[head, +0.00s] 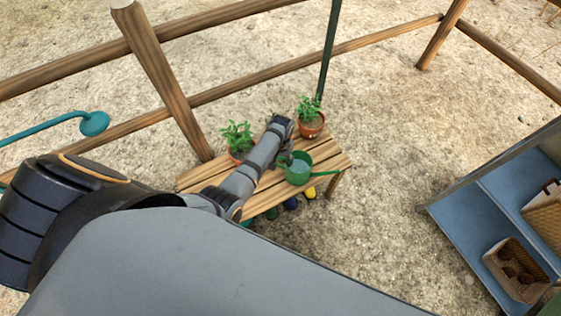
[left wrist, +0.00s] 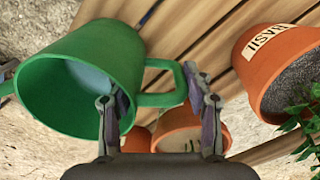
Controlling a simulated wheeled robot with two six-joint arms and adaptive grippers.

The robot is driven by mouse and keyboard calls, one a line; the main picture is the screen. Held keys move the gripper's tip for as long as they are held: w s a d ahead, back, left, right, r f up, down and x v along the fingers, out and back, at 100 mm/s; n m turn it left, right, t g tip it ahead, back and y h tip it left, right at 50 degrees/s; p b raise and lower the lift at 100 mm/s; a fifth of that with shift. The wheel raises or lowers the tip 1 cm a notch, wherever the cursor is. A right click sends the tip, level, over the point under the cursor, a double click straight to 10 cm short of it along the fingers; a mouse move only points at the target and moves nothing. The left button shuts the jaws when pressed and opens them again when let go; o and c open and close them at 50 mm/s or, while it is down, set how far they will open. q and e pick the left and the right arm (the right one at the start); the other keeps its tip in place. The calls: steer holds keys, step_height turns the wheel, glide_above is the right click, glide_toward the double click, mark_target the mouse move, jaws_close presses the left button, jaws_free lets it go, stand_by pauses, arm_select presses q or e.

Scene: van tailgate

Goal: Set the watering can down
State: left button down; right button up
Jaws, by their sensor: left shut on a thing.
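The green watering can (head: 298,172) is over the wooden bench (head: 325,158), near its front right edge, with its spout pointing right in the head view. It looks roughly upright; I cannot tell whether its base touches the slats. My left gripper (head: 284,159) reaches down at the can's handle side. In the left wrist view the can (left wrist: 65,85) fills the left, bluish inside, and its handle (left wrist: 160,99) passes between the fingers of my left gripper (left wrist: 158,103). The gripper is shut on the handle. My right gripper is not in view.
A potted plant (head: 311,122) stands at the bench's back right, another (head: 236,138) at its back left. The BASIL pot (left wrist: 275,60) is close by in the wrist view. Coloured items (head: 291,203) sit under the bench. A wooden fence (head: 160,80) runs behind; a blue compartment with baskets (head: 515,270) is right.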

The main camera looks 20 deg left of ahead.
arm_select(q)
steer(key=c, duration=0.6)
jaws_free()
steer(key=shift+f, duration=0.1)
steer(key=shift+o, duration=0.2)
step_height(320, 180, up, 11)
steer(key=p, duration=0.3)
steer(key=shift+r, duration=0.65)
